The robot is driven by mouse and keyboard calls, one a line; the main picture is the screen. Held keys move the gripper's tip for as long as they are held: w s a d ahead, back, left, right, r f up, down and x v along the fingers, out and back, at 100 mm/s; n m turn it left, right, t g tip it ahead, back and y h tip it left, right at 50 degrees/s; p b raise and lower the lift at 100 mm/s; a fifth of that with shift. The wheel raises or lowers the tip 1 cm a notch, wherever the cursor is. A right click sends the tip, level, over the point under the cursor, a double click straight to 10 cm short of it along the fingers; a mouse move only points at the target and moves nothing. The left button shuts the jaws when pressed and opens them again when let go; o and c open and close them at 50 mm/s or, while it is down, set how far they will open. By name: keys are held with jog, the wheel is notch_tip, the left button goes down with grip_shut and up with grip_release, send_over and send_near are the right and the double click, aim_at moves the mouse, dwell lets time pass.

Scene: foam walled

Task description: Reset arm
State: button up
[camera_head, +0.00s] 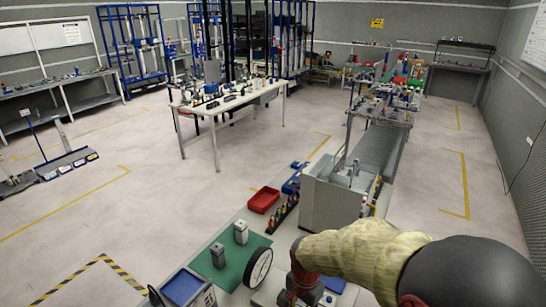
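My arm, in a pale yellow cover with a black joint, reaches in from the lower right of the head view. At its end, my gripper (301,292) points down over the near bench, low in the picture. It is small and dark, so its fingers and anything between them cannot be made out. It is just right of a round white dial with a black rim (258,268).
Two grey blocks (241,232) (218,256) stand on a green mat (231,271). A grey box (331,205) stands behind my arm. Open floor lies left.

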jog(key=s+d+r+n+t+b, duration=0.2)
jog(key=s+d+r+n+b, duration=0.2)
jog(key=s+r, duration=0.3)
jog(key=s+d+r+n+t+b, duration=0.3)
jog(key=s+d+r+n+b, duration=0.1)
jog(key=s+d+r+b, duration=0.1)
jog(key=s+r+b, duration=0.1)
jog(key=s+r, duration=0.1)
jog(key=s, duration=0.1)
jog(key=shift+s+d+r+n+t, duration=0.2)
jog(key=shift+r+n+t, duration=0.1)
jog(key=shift+n, duration=0.1)
jog(key=shift+a, duration=0.1)
dwell(2.2)
